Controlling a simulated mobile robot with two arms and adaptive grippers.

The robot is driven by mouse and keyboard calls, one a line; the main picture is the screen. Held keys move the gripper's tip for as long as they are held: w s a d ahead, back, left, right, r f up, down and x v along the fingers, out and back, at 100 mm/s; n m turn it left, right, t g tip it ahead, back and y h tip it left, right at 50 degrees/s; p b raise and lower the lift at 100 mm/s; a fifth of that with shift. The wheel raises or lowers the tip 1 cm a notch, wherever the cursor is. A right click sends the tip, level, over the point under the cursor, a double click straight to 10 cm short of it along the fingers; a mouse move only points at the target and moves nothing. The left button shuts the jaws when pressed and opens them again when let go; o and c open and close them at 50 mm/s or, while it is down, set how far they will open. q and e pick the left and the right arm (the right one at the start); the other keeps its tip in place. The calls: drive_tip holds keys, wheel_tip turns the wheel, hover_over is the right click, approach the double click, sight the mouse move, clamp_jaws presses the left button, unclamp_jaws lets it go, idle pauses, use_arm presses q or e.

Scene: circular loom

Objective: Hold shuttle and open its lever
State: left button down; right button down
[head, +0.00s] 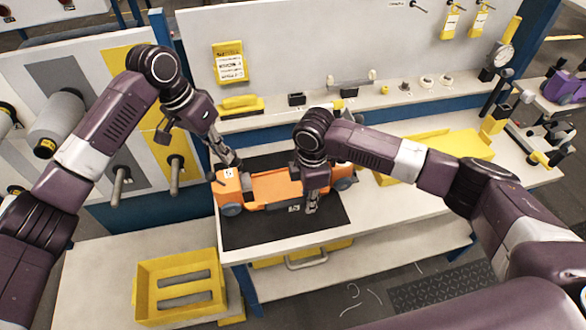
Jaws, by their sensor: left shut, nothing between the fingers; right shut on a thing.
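The orange shuttle (263,188) lies lengthwise on a black mat (250,233) on the white workbench, with dark rounded parts at its ends. My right gripper (311,207) points down at the right part of the shuttle and is shut on it. The gripper and wrist hide some of that part. My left gripper (232,163) is shut and empty, its tips just above the back of the shuttle's left end. I cannot tell whether the tips touch it. The lever is too small to make out here.
A yellow crate (146,298) stands at the lower left. A yellow tray (445,148) lies right of the mat, partly behind my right arm. Small parts line the shelf behind the shuttle. Spools on a panel (58,122) stand at left. The bench front is clear.

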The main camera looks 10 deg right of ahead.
drive_tip(key=c, duration=2.2)
unclamp_jaws()
drive_tip(key=shift+s+d+f, duration=0.15)
drive_tip(key=shift+s+f, duration=0.05)
drive_tip(key=shift+f, duration=0.1)
drive_tip(key=o, duration=0.5)
drive_tip(key=shift+w, duration=0.25)
drive_tip(key=shift+c, duration=0.2)
drive_tip(key=shift+r, duration=0.1)
drive_tip(key=shift+r, duration=0.1)
